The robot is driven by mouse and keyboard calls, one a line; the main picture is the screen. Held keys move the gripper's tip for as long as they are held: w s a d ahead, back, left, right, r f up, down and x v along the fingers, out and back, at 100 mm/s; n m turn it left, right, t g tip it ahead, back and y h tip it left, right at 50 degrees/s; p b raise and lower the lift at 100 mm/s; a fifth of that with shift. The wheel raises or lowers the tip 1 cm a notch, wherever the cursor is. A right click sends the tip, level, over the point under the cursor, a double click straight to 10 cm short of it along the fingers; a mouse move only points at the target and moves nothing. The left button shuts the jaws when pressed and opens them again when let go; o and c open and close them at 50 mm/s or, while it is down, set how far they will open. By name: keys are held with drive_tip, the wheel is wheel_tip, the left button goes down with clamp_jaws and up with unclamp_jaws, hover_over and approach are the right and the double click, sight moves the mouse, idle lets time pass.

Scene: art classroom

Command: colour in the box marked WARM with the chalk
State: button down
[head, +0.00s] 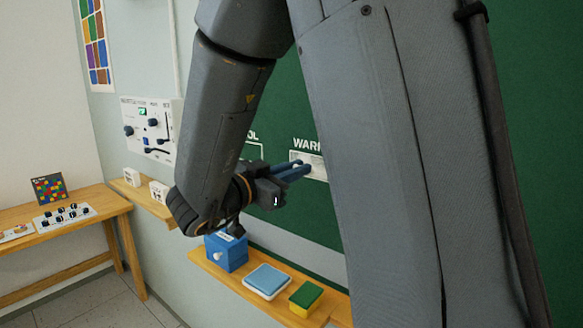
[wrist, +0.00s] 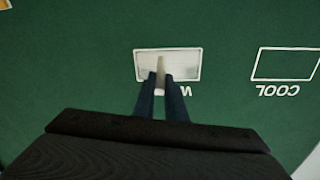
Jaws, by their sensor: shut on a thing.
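The WARM box (wrist: 190,53) is a white outline on the green chalkboard, upside down in the wrist view, with pale chalk covering much of its inside. In the head view the WARM box (head: 320,168) is partly hidden by my arm, and its label is cut off. My gripper (wrist: 160,78) is shut on a pale stick of chalk (wrist: 161,65), whose tip lies over the box. I cannot tell whether it touches the board. In the head view my gripper (head: 306,168) is at the box's left part.
The COOL box (wrist: 286,64) is an empty outline beside it. Below the board, a ledge (head: 255,293) holds a blue box (head: 226,253), a blue-topped pad (head: 267,280) and a green-and-yellow block (head: 306,297). A control panel (head: 150,128) is on the wall; a wooden table (head: 75,235) stands left.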

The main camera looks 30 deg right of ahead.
drive_tip(key=shift+s+d, duration=0.15)
drive_tip(key=shift+s, duration=0.1)
drive_tip(key=shift+s+d+p, duration=0.3)
drive_tip(key=shift+s+p, duration=0.1)
drive_tip(key=shift+s, duration=0.45)
drive_tip(key=shift+s+d+r+p, duration=0.2)
drive_tip(key=shift+s+r+p, duration=0.4)
drive_tip(key=shift+p, duration=0.25)
drive_tip(key=shift+r, duration=0.1)
drive_tip(key=shift+s+d+r+p, duration=0.2)
drive_tip(key=shift+s+r+p, duration=0.45)
drive_tip(key=shift+p, duration=0.2)
drive_tip(key=shift+w, duration=0.2)
drive_tip(key=shift+w+a, duration=0.25)
drive_tip(key=shift+w, duration=0.4)
